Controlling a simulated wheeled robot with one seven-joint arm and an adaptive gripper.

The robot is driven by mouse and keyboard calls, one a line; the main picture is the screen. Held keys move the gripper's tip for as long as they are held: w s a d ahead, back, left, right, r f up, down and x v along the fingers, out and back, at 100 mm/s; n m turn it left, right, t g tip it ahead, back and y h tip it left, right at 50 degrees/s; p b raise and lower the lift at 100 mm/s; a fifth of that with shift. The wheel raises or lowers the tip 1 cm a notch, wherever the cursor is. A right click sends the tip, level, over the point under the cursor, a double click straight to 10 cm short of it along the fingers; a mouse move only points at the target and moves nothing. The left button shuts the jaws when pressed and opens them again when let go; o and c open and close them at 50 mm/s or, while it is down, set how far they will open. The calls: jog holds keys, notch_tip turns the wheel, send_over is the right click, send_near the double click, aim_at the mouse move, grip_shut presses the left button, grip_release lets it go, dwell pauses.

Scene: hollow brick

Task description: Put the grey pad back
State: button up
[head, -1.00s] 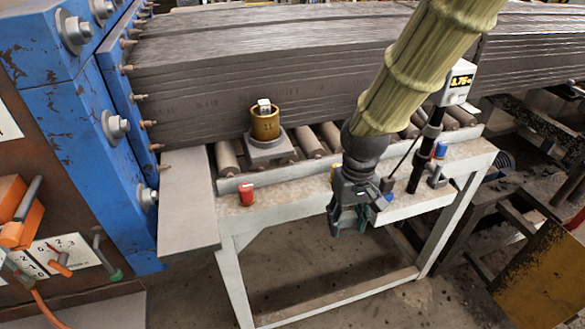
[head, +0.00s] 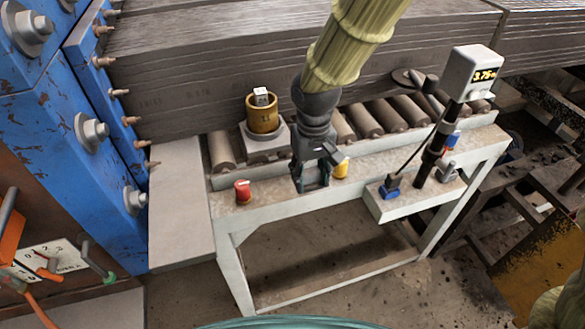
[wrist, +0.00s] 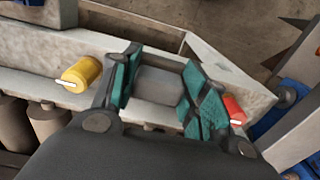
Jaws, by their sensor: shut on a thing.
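My gripper (head: 312,184) hangs at the front rail of the roller table, between a red knob and a yellow knob. In the wrist view its teal-lined fingers (wrist: 160,95) are closed on a small flat grey pad (wrist: 160,86), with one finger on each side of it. In the head view the pad is mostly hidden by the fingers. I cannot tell whether the pad touches the rail.
The red knob (head: 243,191) is left of my gripper and the yellow knob (head: 341,168) is right. A brass cup (head: 263,118) stands on a grey block behind. A display post (head: 470,73) and side shelf (head: 410,197) are to the right. Dark stacked sheets fill the back.

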jog(key=w+a, duration=0.1)
jog(key=w+a+p, duration=0.1)
jog(key=w+a, duration=0.2)
jog(key=shift+f, duration=0.3)
jog(key=shift+f+p, duration=1.05)
jog(key=shift+f, duration=0.7)
jog(key=shift+f, duration=0.1)
jog(key=o, duration=1)
notch_tip(320, 180, up, 12)
jog(key=b, duration=0.2)
jog(key=shift+b, duration=0.4)
